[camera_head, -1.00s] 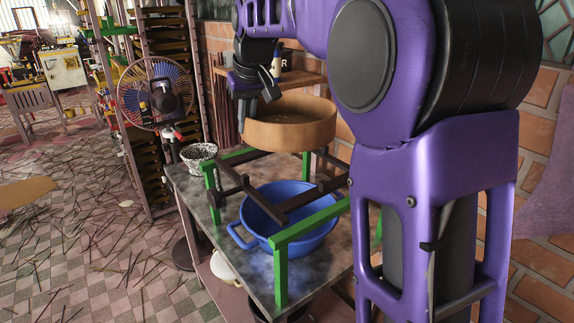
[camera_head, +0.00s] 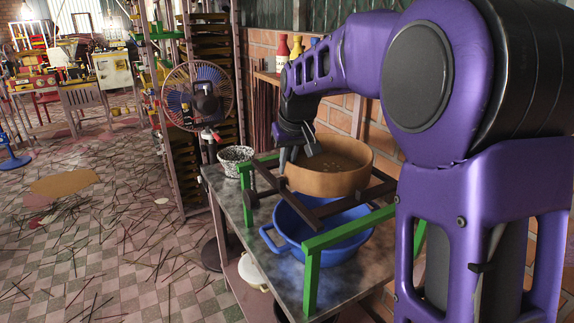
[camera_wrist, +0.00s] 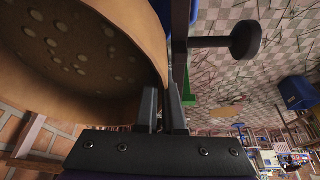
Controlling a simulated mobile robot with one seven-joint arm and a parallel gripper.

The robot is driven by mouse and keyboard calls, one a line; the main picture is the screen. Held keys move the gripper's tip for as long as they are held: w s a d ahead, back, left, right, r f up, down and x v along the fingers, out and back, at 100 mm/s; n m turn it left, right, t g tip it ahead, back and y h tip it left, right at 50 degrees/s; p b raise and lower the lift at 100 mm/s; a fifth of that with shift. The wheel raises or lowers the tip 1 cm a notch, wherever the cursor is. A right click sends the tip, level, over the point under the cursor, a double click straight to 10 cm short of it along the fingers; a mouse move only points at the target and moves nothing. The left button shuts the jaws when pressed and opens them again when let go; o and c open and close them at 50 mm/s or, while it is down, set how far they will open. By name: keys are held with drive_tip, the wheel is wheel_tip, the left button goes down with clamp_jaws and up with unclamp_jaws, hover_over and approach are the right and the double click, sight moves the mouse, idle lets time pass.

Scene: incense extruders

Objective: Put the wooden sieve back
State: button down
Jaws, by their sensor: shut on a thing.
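The round wooden sieve (camera_head: 330,178) is over the far part of the stand, above the blue basin (camera_head: 322,243). The stand has green end frames (camera_head: 345,229) and dark rails (camera_head: 345,203). The sieve's base is close to the rails; I cannot tell whether it touches them.
A grey table (camera_head: 237,213) carries the stand and basin. A speckled pot (camera_head: 235,158) sits at its far left corner. A fan (camera_head: 198,97) stands by a tall rack. Bottles (camera_head: 290,48) stand on a wall shelf behind. Sticks litter the tiled floor at left.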

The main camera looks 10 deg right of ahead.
drive_tip(key=shift+f, duration=0.1)
drive_tip(key=c, duration=1)
unclamp_jaws()
drive_tip(key=shift+f+b, duration=0.15)
drive_tip(key=shift+b, duration=0.2)
drive_tip(key=p+v, duration=0.3)
drive_tip(key=v, duration=1.4)
drive_tip(key=shift+s+r, duration=0.1)
drive_tip(key=shift+r, duration=0.25)
